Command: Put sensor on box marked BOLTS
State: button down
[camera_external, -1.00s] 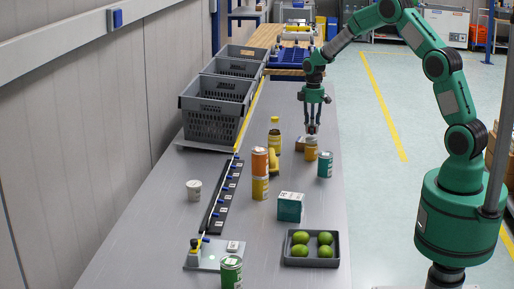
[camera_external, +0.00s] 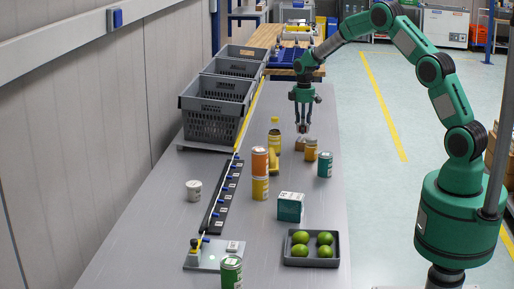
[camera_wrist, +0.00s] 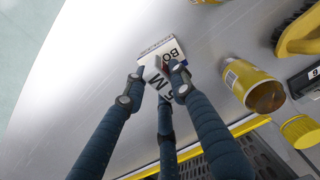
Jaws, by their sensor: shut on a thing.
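A small carton with a white label reading "BO…" and "M 5" (camera_wrist: 158,55) lies under my gripper in the wrist view; I take it for the box marked BOLTS. In the external view this box (camera_external: 300,144) stands at the right side of the table, beside a yellow can. My gripper (camera_external: 303,128) points straight down just above the box. In the wrist view its three fingers (camera_wrist: 159,88) are closed in over the label. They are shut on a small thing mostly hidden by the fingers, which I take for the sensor. Whether it touches the box cannot be told.
A yellow can (camera_external: 311,150), yellow bottle (camera_external: 274,137) and teal can (camera_external: 325,164) stand close by. The wrist view shows a yellow brush (camera_wrist: 299,34). An orange-and-yellow can stack (camera_external: 260,175), teal box (camera_external: 290,207) and lime tray (camera_external: 288,259) are nearer. Grey crates (camera_external: 213,104) stand left.

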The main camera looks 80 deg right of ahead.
jog(key=shift+f+b, duration=0.3)
jog(key=shift+f, duration=1.15)
jog(key=c, duration=1.4)
grip_release()
jog(key=shift+f, duration=0.15)
jog(key=shift+c, duration=0.2)
notch_tip(320, 180, up, 12)
jog(key=shift+r+p, duration=0.2)
jog(key=shift+p, duration=0.9)
